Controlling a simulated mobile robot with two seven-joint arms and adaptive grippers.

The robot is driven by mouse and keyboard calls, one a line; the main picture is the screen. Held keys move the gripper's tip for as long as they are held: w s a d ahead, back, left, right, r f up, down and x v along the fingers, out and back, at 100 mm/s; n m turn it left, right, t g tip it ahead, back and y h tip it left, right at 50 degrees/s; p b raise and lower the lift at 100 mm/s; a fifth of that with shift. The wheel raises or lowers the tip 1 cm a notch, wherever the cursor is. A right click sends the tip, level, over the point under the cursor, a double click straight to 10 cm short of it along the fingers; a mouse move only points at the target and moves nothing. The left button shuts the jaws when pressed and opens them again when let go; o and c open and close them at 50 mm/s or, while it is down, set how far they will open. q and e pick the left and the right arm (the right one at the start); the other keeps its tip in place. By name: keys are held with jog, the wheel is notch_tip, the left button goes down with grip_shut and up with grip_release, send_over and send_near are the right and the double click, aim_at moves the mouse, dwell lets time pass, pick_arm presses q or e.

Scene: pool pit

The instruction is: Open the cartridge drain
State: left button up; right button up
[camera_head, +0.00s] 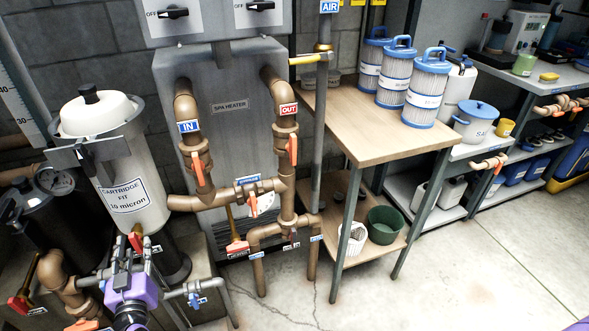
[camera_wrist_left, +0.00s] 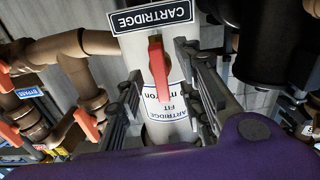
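The cartridge filter housing (camera_head: 130,178), a pale cylinder labelled CARTRIDGE, stands at the left with a white lid. A red valve lever (camera_head: 136,239) is low in front of it. It also shows in the left wrist view (camera_wrist_left: 158,64), just below an upside-down CARTRIDGE plate (camera_wrist_left: 152,17). My left gripper (camera_head: 134,246), with a purple body, is at this lever. In the left wrist view its fingers are spread, one on each side of the lever with gaps visible. Whether a finger touches it, I cannot tell. My right gripper's fingers are not in view.
Copper pipes with orange-red handles (camera_head: 198,170) run in front of the spa heater (camera_head: 226,135). A dark gauge tank (camera_head: 60,215) stands at the far left. A wooden table (camera_head: 370,125) holds several blue-capped cartridges. The floor at the lower right is clear.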

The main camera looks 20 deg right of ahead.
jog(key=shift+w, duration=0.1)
